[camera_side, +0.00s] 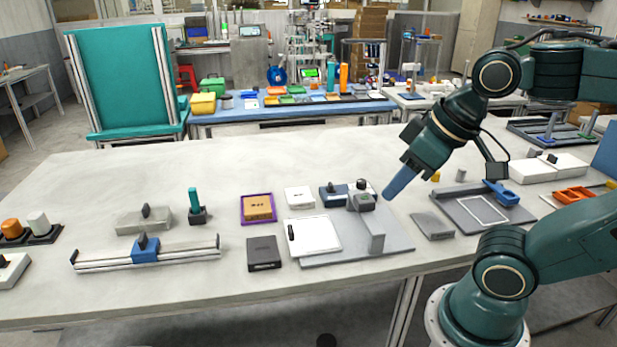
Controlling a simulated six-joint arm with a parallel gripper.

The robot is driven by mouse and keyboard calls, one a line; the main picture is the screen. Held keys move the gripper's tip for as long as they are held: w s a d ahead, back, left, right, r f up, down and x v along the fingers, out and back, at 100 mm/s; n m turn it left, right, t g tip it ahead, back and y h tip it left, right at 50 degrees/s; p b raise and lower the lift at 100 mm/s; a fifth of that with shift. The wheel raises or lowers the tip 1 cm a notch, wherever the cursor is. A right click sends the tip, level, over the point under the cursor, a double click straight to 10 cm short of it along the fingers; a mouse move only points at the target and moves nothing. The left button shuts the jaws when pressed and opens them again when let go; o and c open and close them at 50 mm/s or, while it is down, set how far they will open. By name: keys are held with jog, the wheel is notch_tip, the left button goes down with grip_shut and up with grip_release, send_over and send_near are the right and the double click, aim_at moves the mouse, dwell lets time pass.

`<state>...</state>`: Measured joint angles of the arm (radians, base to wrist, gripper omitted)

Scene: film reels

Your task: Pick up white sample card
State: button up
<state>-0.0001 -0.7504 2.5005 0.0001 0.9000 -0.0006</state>
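A flat white card (318,236) lies on the left part of a grey plate near the middle of the table. A small black piece (291,233) sits at its left edge. I take this as the white sample card. My gripper (389,194) points down and left from the upper right, with its blue end above the table, right of the card and apart from it. I see no card at its tip. Its fingers overlap from this side, so their opening does not show.
A grey stand (372,229) rises from the grey plate (345,255), right of the card. A black box (264,254) lies to its left. A white block (299,197) and a purple-edged tan box (257,208) lie behind. The table front is clear.

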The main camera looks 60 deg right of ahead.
jog(key=shift+o, duration=0.5)
jog(key=shift+w, duration=0.1)
jog(key=w+d+m+y, duration=0.1)
jog(key=w+d+m, duration=0.2)
jog(key=w+m, duration=0.3)
jog(key=w+d+m+g, duration=0.1)
jog(key=w+d+m, duration=0.2)
jog(key=w, duration=0.5)
jog(key=w+d+m+y, duration=0.1)
jog(key=w+d+m, duration=0.2)
jog(key=w+m, duration=0.25)
jog(key=w+d+f+m+y, duration=0.1)
jog(key=w+d+f+m, duration=0.45)
jog(key=d+f, duration=0.3)
jog(key=w+d+f+m+y, duration=0.1)
jog(key=w+d+f+m, duration=0.3)
jog(key=d+f+m, duration=0.5)
jog(key=shift+w+a+f+n, duration=0.35)
jog(key=shift+w+f, duration=0.05)
jog(key=shift+f, duration=0.7)
jog(key=shift+w+a+f+n, duration=0.35)
jog(key=shift+w+f, duration=0.1)
jog(key=shift+f, duration=0.6)
jog(key=shift+w+a+f+n, duration=0.3)
jog(key=shift+w+a+f, duration=0.1)
jog(key=shift+f, duration=0.7)
